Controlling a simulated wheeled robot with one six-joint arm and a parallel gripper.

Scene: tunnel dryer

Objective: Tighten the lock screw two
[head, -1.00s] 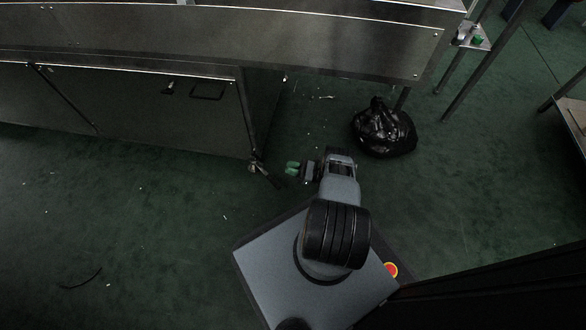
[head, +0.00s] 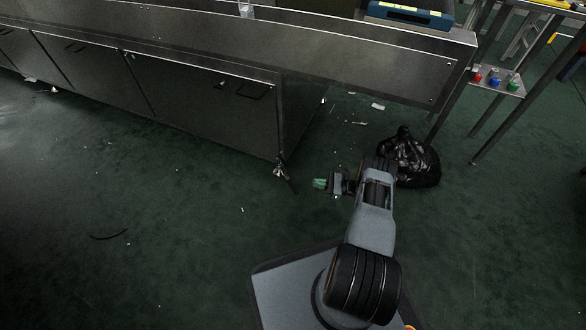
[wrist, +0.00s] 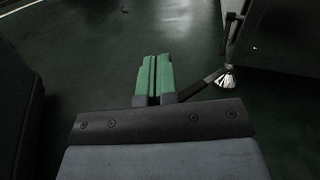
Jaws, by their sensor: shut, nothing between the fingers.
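My gripper (head: 319,184) has green fingers that are shut together with nothing between them. It is low over the floor, just right of the dryer's near lower corner. The fingers also show in the wrist view (wrist: 155,68). A pale, ribbed metal fitting with a dark bar (head: 280,171) is at that corner, left of my gripper and apart from it. In the wrist view the fitting (wrist: 228,78) is right of the fingertips, and its dark bar (wrist: 203,84) slants down toward the fingers. I cannot tell whether this is lock screw two; no marking is readable.
The steel dryer (head: 205,100) runs across the left and top. A black bag (head: 410,160) lies on the floor behind my arm. A stand with coloured buttons (head: 495,84) is at the upper right. The green floor at left is open, with small scraps.

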